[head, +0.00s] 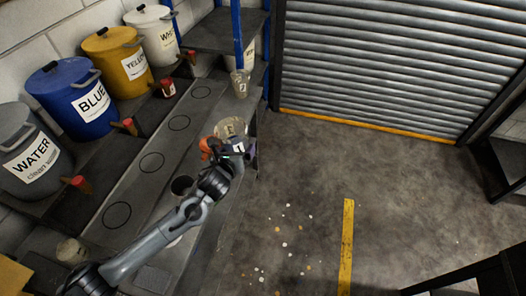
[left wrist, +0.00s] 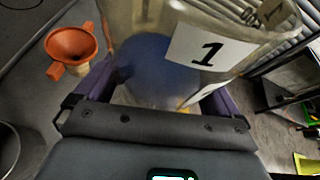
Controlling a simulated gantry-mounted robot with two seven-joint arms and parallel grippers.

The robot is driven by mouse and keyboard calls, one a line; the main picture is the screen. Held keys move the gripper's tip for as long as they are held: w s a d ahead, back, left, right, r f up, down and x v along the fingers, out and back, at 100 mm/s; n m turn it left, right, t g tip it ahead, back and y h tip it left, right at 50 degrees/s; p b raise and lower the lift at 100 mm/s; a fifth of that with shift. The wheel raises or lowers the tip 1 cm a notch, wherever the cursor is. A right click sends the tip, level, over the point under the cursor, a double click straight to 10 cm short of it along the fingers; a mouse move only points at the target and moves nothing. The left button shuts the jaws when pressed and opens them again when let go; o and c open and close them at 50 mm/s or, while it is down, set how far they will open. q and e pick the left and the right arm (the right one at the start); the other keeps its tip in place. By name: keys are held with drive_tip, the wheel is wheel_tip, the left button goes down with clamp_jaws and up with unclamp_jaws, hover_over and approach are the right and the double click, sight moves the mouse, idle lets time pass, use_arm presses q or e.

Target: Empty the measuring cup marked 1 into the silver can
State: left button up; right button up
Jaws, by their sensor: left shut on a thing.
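My left gripper (head: 238,148) is shut on the clear measuring cup (head: 230,127), which is held at the bench's right edge. In the left wrist view the cup (left wrist: 150,22) shows a white label with a black 1, and blue shows low inside it; the fingers (left wrist: 150,98) are on either side. A can with a dark open mouth (head: 181,185) stands on the bench, partly behind my arm; its silver colour is hard to confirm. A grey round rim (left wrist: 8,150) at the left edge of the wrist view may be the same can. My right gripper is not in view.
An orange funnel (left wrist: 72,43) is left of the cup. Another clear cup (head: 240,83) stands farther back. Blue (head: 75,100), yellow (head: 117,60), white (head: 155,35) and water (head: 28,150) buckets line the upper shelf, with red-handled taps below. Open floor (head: 300,180) lies right.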

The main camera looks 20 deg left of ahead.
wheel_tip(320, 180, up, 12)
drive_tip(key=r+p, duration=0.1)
drive_tip(key=p, duration=0.9)
use_arm(q)
drive_tip(key=s+a+f+n+y+b, duration=0.1)
drive_tip(key=s+a+f+n+b, duration=0.2)
drive_tip(key=s+a+f+n, duration=0.3)
drive_tip(key=s, duration=0.2)
drive_tip(key=shift+s+a+f+n+t+y+b, duration=0.15)
drive_tip(key=shift+s+f+n+t+y+b, duration=0.15)
drive_tip(key=shift+s+y, duration=0.1)
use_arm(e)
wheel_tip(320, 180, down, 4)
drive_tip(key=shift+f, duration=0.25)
use_arm(q)
drive_tip(key=shift+w+d+r+n+h+b, duration=0.15)
drive_tip(key=shift+d+n+h+b, duration=0.15)
drive_tip(key=shift+n, duration=0.2)
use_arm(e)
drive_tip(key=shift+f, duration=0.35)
